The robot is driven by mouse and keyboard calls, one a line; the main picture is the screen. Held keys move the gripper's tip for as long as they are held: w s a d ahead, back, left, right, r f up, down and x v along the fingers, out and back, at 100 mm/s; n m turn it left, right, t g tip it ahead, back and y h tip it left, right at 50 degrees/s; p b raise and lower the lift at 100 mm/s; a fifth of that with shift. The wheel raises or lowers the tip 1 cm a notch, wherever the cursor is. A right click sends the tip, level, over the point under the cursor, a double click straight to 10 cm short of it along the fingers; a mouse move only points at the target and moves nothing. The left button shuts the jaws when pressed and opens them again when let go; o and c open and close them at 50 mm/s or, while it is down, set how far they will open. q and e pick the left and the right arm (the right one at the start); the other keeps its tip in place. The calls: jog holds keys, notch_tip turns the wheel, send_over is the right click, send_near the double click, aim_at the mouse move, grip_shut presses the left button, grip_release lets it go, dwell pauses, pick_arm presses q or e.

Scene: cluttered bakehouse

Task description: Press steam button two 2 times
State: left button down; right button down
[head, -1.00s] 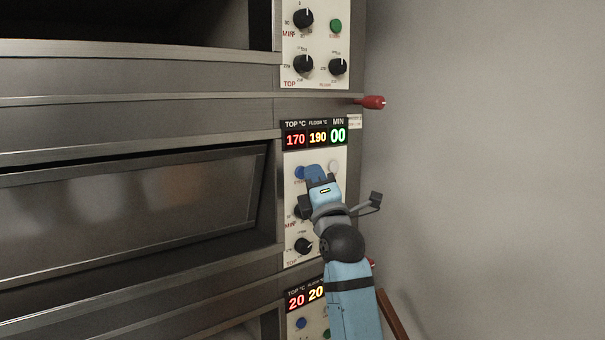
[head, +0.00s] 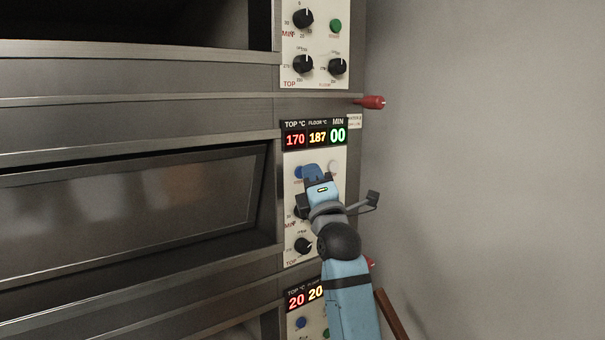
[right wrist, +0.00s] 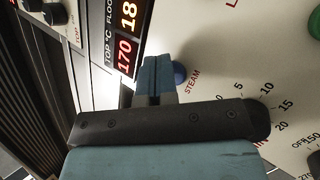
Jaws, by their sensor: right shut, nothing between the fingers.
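The blue steam button (head: 298,172) is on the middle oven deck's control panel, just below its display and partly hidden by my right gripper. In the right wrist view the blue button (right wrist: 180,73) shows beside the word STEAM. My right gripper (head: 314,170) is shut and empty, with its blue fingertips close to the panel just right of the button. In the right wrist view the shut fingertips (right wrist: 154,70) overlap the button's edge. I cannot tell whether they touch it. My left gripper is not in view.
The middle display (head: 317,136) reads 170, 187 and 00. A pale round button (head: 333,167) is right of my fingers, and a knob (head: 303,246) sits lower. A red-ended handle (head: 373,102) sticks out above right. The grey wall (head: 490,150) is bare on the right.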

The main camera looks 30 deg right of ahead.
jog(key=shift+s, duration=0.8)
jog(key=shift+s+d+p, duration=0.15)
jog(key=shift+s+p, duration=0.2)
jog(key=shift+s, duration=0.9)
jog(key=shift+s+d+p, duration=0.1)
jog(key=shift+s+p, duration=0.2)
jog(key=shift+s, duration=0.9)
jog(key=s+a+f+m+g+y, duration=0.1)
jog(key=a+f+m+g+y, duration=0.25)
jog(key=f, duration=1.25)
jog(key=s+a+f+m+g+y, duration=0.1)
jog(key=a+f+m+g+y, duration=0.3)
jog(key=f, duration=1.2)
jog(key=s+a+f+m+g, duration=0.2)
jog(key=s+a+f+m, duration=0.2)
jog(key=s+f, duration=0.7)
jog(key=s+a+f+m+g, duration=0.3)
jog(key=s+a+f, duration=0.3)
jog(key=s+f, duration=0.6)
notch_tip(320, 180, down, 3)
jog(key=shift+m+g+y, duration=0.35)
jog(key=shift+m+y, duration=0.1)
jog(key=shift+m, duration=0.2)
